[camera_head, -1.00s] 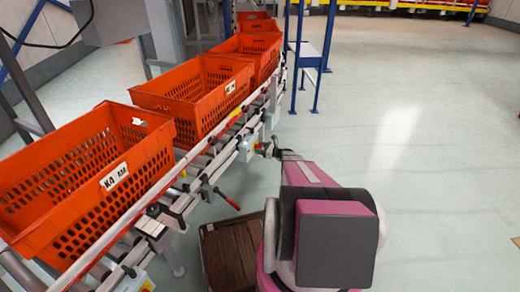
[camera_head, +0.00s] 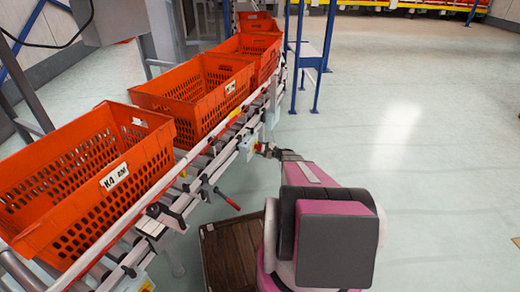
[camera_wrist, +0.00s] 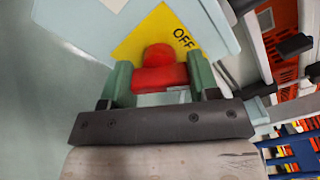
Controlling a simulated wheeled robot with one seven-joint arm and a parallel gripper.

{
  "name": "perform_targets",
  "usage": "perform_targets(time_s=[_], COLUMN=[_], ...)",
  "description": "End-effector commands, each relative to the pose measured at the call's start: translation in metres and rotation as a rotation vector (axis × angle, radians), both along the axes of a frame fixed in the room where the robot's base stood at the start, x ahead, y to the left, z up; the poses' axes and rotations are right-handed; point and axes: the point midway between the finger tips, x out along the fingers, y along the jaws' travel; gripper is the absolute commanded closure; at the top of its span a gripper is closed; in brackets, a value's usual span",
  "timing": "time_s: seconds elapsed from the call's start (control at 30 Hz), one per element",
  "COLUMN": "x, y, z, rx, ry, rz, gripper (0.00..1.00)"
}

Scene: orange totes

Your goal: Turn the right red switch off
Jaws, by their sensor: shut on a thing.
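The red switch (camera_wrist: 160,68) shows in the wrist view, on a yellow plate (camera_wrist: 130,45) marked "OFF" on a light grey box (camera_wrist: 75,25). My gripper (camera_wrist: 160,80) has its green fingers on both sides of the switch's red handle and is shut on it. The round red top of the switch stands above the handle, toward the plate. In the head view, my gripper (camera_head: 264,149) is at the grey switch box (camera_head: 247,147) on the conveyor's right side. The red handle is too small to make out there.
Orange totes (camera_head: 140,189) stand in a row on the roller conveyor (camera_head: 185,200). A lever with a red tip (camera_head: 228,200) sticks out from the conveyor nearer to me. A brown slatted crate (camera_head: 230,255) is on the floor beside my arm. The floor to the right is clear.

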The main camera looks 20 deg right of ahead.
Motion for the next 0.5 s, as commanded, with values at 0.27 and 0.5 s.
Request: perform_targets(time_s=[0.27, 0.5], x=[-0.0008, -0.0010], y=[-0.0001, -0.0001], z=[-0.0002, -0.0003], rx=[-0.166, -0.281], ry=[-0.187, -0.316], rz=[0.001, 0.001], gripper=[0.68, 0.68])
